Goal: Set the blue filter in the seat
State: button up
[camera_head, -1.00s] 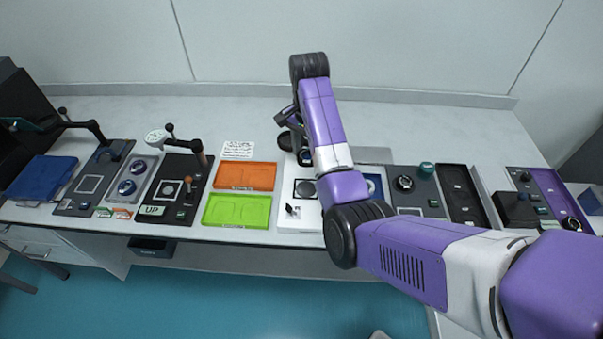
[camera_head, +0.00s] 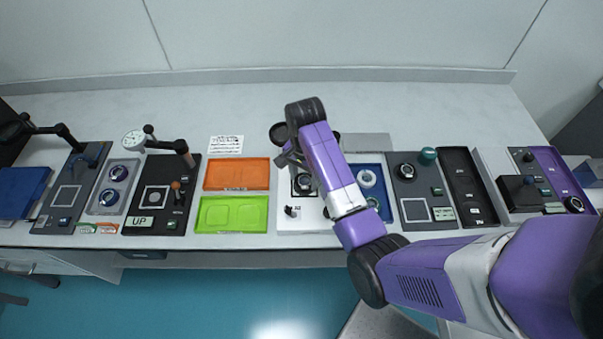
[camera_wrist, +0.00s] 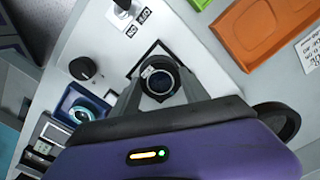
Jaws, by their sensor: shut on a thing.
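My gripper (camera_wrist: 160,92) is shut on a round black-rimmed filter (camera_wrist: 159,80) with dark bluish glass, seen between the two fingers in the wrist view. The filter is over the black square-outlined seat (camera_wrist: 151,48) on the white unit (camera_wrist: 195,45). The filter and fingers hide much of the seat, and I cannot tell whether the filter touches it. In the head view my gripper (camera_head: 302,183) is over the white unit (camera_head: 291,226), partly hidden by my own wrist.
A black knob (camera_wrist: 83,68) and a small lever switch (camera_wrist: 122,5) stand on the white unit close to the seat. A blue tray (camera_head: 379,204) holding a pale ring is to the right. Orange (camera_head: 237,174) and green (camera_head: 232,214) trays are to the left. A black round part (camera_head: 278,133) is behind.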

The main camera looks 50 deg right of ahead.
jog(key=shift+f, duration=0.25)
jog(key=shift+f, duration=0.3)
